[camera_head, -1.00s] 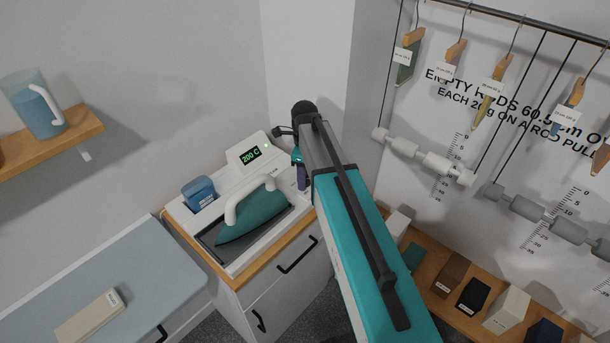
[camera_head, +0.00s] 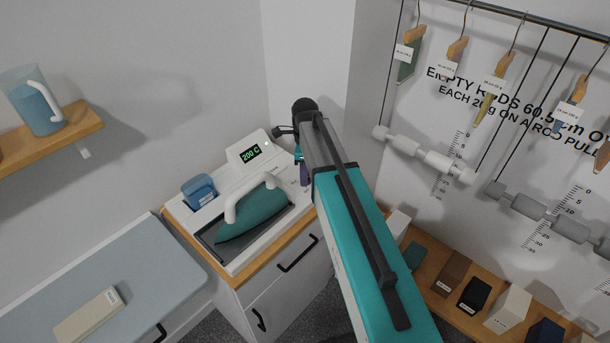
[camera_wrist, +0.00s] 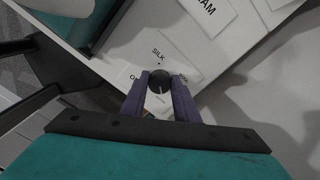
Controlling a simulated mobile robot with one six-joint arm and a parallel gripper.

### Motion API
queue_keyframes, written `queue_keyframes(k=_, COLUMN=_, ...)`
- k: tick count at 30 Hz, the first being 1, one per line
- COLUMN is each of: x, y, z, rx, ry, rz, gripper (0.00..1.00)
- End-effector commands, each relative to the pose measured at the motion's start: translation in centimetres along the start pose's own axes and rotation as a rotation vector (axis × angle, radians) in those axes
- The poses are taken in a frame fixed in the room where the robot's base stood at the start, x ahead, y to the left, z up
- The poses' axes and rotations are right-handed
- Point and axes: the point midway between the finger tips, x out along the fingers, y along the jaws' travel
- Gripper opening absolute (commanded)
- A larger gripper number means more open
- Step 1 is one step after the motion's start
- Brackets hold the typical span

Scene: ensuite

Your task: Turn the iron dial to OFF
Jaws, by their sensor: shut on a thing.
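The dark round dial (camera_wrist: 160,80) sits on the white iron station and shows in the wrist view. A pale line on its face points toward the bottom of the picture. SILK is printed above it, a label starting with "O" at its left, and a partly hidden label at its right. My gripper (camera_wrist: 160,91) has its two purple fingers closed on the dial's sides. In the head view my gripper (camera_head: 304,174) is at the station's right end, and the dial is hidden. The teal iron (camera_head: 256,217) rests on the station (camera_head: 232,265). The display (camera_head: 250,152) reads 200 C.
A blue container (camera_head: 199,191) stands in the station left of the iron. An ironing board (camera_head: 140,270) with a pale block (camera_head: 90,317) lies at left. Hanging rods (camera_head: 425,156) and a low shelf of blocks (camera_head: 440,293) are at right, beyond my arm.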

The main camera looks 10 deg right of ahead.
Motion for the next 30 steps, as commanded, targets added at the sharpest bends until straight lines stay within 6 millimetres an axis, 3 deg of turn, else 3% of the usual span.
queue_keyframes(k=30, x=0.05, y=0.28, z=-0.17, rx=-0.905, ry=0.002, rz=0.0, gripper=0.05)
